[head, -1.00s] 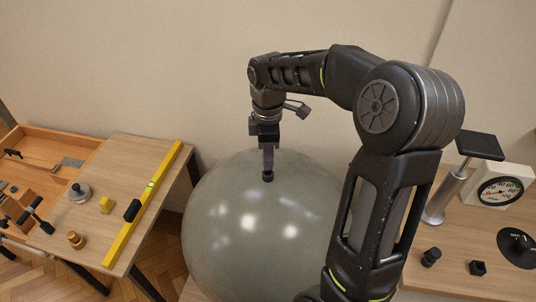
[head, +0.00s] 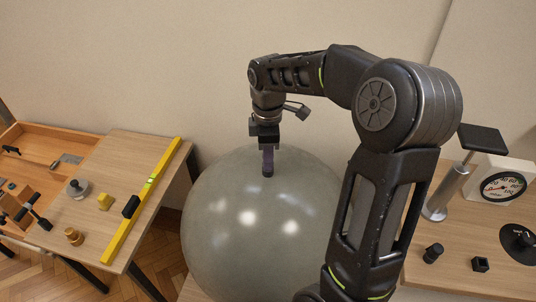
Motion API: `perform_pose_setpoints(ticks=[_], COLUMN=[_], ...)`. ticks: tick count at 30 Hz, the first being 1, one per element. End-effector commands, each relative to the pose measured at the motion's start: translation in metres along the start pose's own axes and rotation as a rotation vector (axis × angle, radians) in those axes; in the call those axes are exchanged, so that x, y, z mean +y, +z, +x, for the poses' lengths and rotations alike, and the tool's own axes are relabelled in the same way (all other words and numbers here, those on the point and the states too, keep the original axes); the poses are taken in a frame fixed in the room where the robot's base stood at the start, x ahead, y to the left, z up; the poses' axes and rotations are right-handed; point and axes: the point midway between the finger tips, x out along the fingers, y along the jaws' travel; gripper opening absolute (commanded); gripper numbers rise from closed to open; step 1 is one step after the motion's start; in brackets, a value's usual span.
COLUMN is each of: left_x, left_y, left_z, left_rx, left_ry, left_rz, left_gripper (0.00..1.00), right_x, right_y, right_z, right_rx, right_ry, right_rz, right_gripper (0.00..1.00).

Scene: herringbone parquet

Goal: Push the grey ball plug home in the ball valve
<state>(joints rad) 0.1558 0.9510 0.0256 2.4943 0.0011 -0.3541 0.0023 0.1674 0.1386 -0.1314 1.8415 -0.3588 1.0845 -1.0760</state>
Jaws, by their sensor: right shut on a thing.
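A large grey ball (head: 225,215) fills the middle of the head view. The valve opening is hidden under the fingertips, so I cannot tell how deep the plug sits. My left gripper is out of view.
On the right table are a pressure gauge (head: 502,187), a pump-like stand (head: 445,190) and small black parts (head: 432,253). My right arm crosses above the ball.

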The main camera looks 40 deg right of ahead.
Motion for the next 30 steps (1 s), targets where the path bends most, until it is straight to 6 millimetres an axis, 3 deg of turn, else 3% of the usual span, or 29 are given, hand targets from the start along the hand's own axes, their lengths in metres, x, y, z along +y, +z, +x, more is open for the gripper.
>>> perform_pose_setpoints(ticks=[13, 14, 15, 23, 30], left_x=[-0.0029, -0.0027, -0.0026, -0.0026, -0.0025], left_y=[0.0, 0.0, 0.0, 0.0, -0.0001], left_z=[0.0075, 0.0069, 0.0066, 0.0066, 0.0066], left_rx=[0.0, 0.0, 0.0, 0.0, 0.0], left_ry=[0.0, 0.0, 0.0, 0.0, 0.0], left_rz=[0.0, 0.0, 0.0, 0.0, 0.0], left_gripper=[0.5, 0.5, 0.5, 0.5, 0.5], right_x=[0.0001, 0.0002, 0.0002, 0.0001, 0.0001], right_y=[0.0001, 0.0001, 0.0001, 0.0, 0.0], right_z=[0.0119, 0.0112, 0.0109, 0.0108, 0.0108], right_rx=[0.0, 0.0, 0.0, 0.0, 0.0], right_ry=[0.0, 0.0, 0.0, 0.0, 0.0], right_rz=[0.0, 0.0, 0.0, 0.0, 0.0], right_gripper=[0.0, 0.27, 0.3, 0.5, 0.5])
